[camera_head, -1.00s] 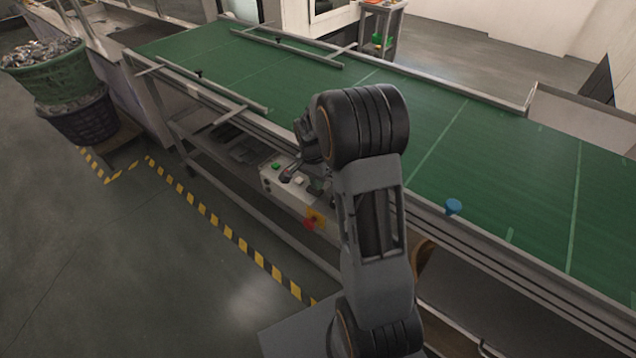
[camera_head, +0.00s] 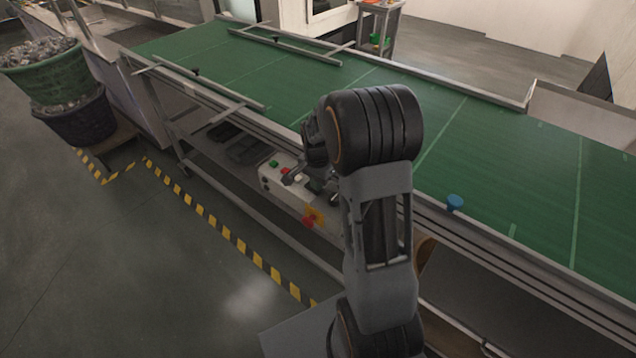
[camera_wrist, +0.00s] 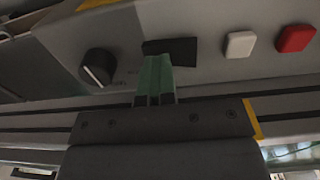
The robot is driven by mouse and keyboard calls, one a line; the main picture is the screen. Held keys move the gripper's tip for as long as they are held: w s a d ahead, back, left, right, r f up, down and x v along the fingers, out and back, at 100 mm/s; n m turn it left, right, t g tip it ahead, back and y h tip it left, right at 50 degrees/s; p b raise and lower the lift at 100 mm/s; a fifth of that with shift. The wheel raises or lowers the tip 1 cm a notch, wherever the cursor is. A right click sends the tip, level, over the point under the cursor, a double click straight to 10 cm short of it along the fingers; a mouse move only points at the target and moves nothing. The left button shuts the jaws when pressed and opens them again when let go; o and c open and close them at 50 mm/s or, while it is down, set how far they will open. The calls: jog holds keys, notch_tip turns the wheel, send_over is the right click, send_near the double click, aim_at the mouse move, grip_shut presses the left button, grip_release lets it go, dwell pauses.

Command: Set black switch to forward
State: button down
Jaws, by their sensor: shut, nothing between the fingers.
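The control box (camera_head: 272,184) sits under the conveyor's near edge in the head view. In the wrist view, a round black switch knob (camera_wrist: 98,67) with a pale pointer line is on its panel, left of my gripper. A flat black rectangular part (camera_wrist: 178,50) is just beyond my fingertips. My gripper (camera_wrist: 157,62) is shut and empty, its greenish fingers together, with tips overlapping that black part in the picture; contact cannot be told. In the head view my gripper (camera_head: 288,180) is over the box, partly hidden by my arm. The knob's labels are too blurred to read.
A white button (camera_wrist: 240,43) and a red button (camera_wrist: 295,38) lie right of my gripper in the wrist view. In the head view, a green button (camera_head: 273,163) and a red emergency stop (camera_head: 309,221) are on the box. The green conveyor (camera_head: 480,150) stands behind.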

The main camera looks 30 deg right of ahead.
jog(key=shift+a+f, duration=0.15)
jog(key=shift+f, duration=0.2)
jog(key=shift+w+a+r, duration=0.1)
jog(key=shift+w+a, duration=0.2)
jog(key=shift+w, duration=0.3)
jog(key=shift+r, duration=0.1)
jog(key=shift+r+p, duration=0.35)
jog(key=shift+p, duration=0.2)
notch_tip(320, 180, up, 14)
jog(key=p, duration=0.1)
jog(key=shift+w+f, duration=0.15)
jog(key=shift+f, duration=0.05)
